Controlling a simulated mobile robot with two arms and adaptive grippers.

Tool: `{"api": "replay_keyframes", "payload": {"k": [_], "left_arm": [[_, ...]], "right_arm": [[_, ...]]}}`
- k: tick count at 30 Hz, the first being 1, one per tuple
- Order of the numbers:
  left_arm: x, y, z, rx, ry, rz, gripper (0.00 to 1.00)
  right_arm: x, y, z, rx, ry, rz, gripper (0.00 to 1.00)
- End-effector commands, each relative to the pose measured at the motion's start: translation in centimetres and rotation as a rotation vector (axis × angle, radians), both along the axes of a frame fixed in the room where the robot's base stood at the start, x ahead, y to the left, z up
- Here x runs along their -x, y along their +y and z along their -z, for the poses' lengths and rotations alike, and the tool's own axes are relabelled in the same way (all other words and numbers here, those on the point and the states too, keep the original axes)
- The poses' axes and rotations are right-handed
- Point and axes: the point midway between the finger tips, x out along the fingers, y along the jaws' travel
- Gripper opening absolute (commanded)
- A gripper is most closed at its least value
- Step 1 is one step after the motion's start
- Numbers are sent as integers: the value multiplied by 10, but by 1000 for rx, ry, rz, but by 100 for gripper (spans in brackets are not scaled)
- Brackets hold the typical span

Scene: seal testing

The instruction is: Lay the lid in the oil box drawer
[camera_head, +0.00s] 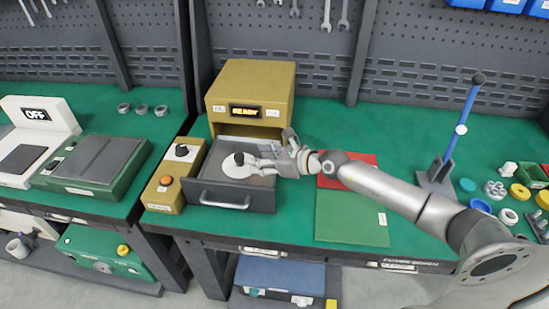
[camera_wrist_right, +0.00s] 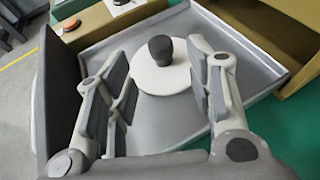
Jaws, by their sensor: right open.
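The lid (camera_head: 231,164) is a white disc with a dark knob. It lies flat in the open grey drawer (camera_head: 222,200) of the yellow oil box (camera_head: 250,92), whose display reads READY. My right gripper (camera_head: 250,161) reaches over the drawer from the right. In the right wrist view the lid (camera_wrist_right: 160,75) rests on the drawer floor, and the open fingers of my right gripper (camera_wrist_right: 165,95) stand apart on either side of it with space around the knob. My left gripper is not seen.
A yellow control box (camera_head: 165,185) with a black knob and an orange button stands left of the drawer. Red and green mats (camera_head: 350,217) lie to the right. A blue lever (camera_head: 462,125) and several small coloured parts stand at the far right.

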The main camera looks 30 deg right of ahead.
Motion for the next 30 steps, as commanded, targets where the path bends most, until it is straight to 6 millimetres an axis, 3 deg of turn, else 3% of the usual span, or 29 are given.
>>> {"api": "replay_keyframes", "payload": {"k": [4,10,30], "left_arm": [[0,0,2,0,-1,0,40],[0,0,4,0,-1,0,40],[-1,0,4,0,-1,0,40]], "right_arm": [[24,-15,-9,5,2,-1,49],[39,-26,-18,0,0,1,49],[42,-28,-21,-1,1,0,49]]}}
